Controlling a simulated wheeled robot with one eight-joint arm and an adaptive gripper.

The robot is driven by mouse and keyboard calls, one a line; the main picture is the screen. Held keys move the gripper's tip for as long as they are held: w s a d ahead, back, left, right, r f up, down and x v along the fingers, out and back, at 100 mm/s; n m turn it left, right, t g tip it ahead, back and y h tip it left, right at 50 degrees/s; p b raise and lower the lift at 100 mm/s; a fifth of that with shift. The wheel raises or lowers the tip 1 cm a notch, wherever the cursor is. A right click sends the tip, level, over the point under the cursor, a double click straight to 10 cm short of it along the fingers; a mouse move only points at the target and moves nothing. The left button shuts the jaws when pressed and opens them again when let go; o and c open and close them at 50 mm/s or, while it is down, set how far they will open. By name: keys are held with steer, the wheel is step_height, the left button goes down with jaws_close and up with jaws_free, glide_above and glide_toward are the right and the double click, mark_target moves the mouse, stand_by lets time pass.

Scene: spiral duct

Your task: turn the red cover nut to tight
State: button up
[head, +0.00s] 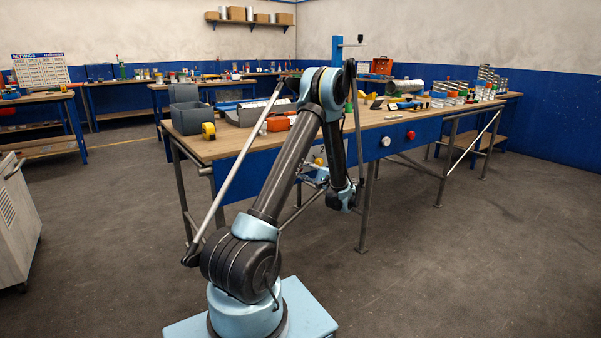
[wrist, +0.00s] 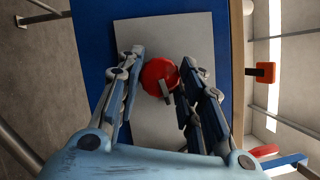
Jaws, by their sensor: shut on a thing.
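The red cover nut (wrist: 158,72) shows in the wrist view as a round red piece in front of a pale grey plate (wrist: 205,32). A small grey bar (wrist: 165,90) crosses its lower right edge. My gripper (wrist: 161,62) has one finger on each side of the nut and is shut on it. The right finger lies against the nut's edge. The left finger's contact is hard to make out. In the head view my gripper (head: 318,170) is at the blue front of the workbench (head: 235,145), and the nut between its fingers cannot be made out there.
A white knob (head: 386,141) and a red knob (head: 411,135) sit on the bench front, right of my arm. A grey bin (head: 188,118) and a yellow item (head: 208,130) stand on the bench's left end. Floor in front is clear. An orange block (wrist: 262,72) shows at right in the wrist view.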

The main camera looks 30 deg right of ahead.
steer(key=shift+f, duration=0.1)
steer(key=o, duration=1.1)
steer(key=shift+c, duration=0.2)
steer(key=v, duration=1.2)
